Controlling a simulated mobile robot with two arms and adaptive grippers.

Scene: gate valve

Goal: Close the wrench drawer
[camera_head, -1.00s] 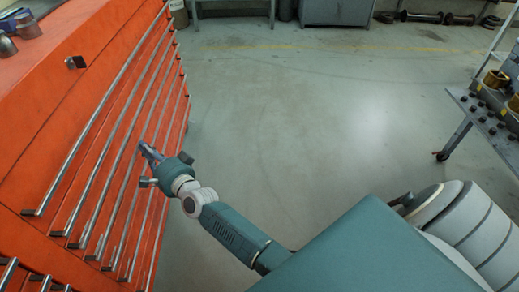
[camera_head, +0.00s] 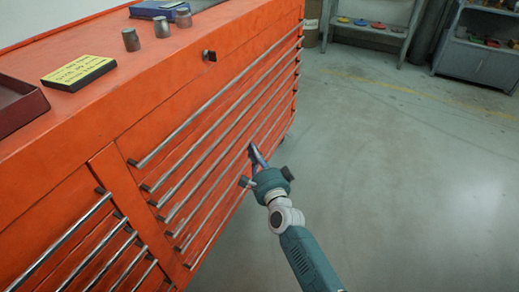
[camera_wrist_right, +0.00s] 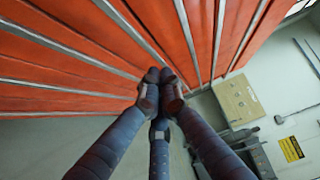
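The orange tool cabinet (camera_head: 150,110) stands at the left, with a column of wide drawers (camera_head: 215,150) bearing long metal bar handles. The drawer fronts look close to flush, and I cannot tell which is the wrench drawer or whether one stands slightly out. My right gripper (camera_head: 255,153) is at the drawer fronts, around the middle of their length. In the right wrist view its fingertips (camera_wrist_right: 162,80) are together, close to the orange fronts and handles. Nothing is visible between them; contact with the front is unclear. My left gripper is out of view.
On the cabinet top are a yellow note (camera_head: 79,72), metal cylinders (camera_head: 131,39), a dark red tray (camera_head: 18,104) and a blue item (camera_head: 158,9). Narrower drawers (camera_head: 85,240) are at the lower left. Open grey floor (camera_head: 400,170) lies to the right.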

